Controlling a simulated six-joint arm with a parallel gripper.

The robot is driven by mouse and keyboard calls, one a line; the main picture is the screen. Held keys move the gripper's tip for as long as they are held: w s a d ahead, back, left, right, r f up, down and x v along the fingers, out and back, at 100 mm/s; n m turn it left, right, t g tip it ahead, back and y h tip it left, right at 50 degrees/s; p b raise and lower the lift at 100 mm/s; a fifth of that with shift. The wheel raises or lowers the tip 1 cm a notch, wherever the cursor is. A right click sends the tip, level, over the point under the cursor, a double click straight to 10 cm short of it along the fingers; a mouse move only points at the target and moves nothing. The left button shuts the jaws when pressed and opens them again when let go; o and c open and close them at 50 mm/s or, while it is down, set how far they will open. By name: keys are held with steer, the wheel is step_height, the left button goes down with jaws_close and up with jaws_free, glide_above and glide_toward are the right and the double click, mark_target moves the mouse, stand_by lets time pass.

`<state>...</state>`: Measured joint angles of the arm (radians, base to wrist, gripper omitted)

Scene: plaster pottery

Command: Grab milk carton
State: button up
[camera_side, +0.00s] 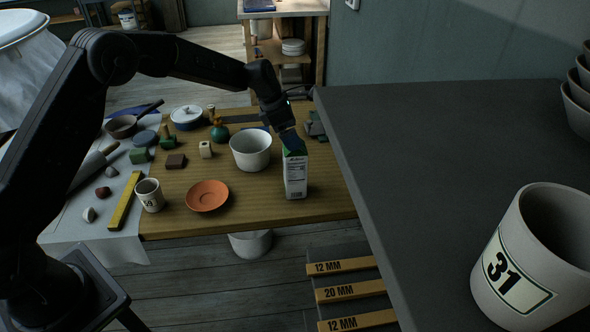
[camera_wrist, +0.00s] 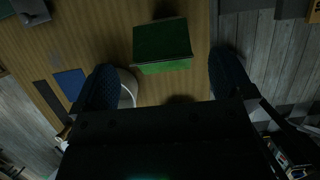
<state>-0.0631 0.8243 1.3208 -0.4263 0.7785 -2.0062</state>
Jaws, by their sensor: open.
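The milk carton (camera_side: 295,176) is white with dark print and a green top. It stands upright on the wooden table (camera_side: 262,207) near its right end. My gripper (camera_side: 291,140) is at the carton's top in the side view, pointing down. In the wrist view the carton's green top (camera_wrist: 162,45) lies between and ahead of my two dark fingers (camera_wrist: 165,85), which are spread apart with a gap on both sides. Nothing is held. The carton's lower body is hidden in the wrist view.
A white bowl (camera_side: 251,152) stands close left of the carton. An orange saucer (camera_side: 207,196) and a numbered cup (camera_side: 150,195) are farther left. A grey shelf (camera_side: 420,150) rises to the right.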

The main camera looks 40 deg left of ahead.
mark_target(295, 166)
steer(key=x, duration=0.4)
steer(key=shift+w+d+f, duration=0.1)
steer(key=shift+d+f, duration=0.05)
steer(key=shift+f, duration=0.2)
steer(key=shift+c, duration=0.5)
jaws_close()
steer(key=shift+r, duration=0.15)
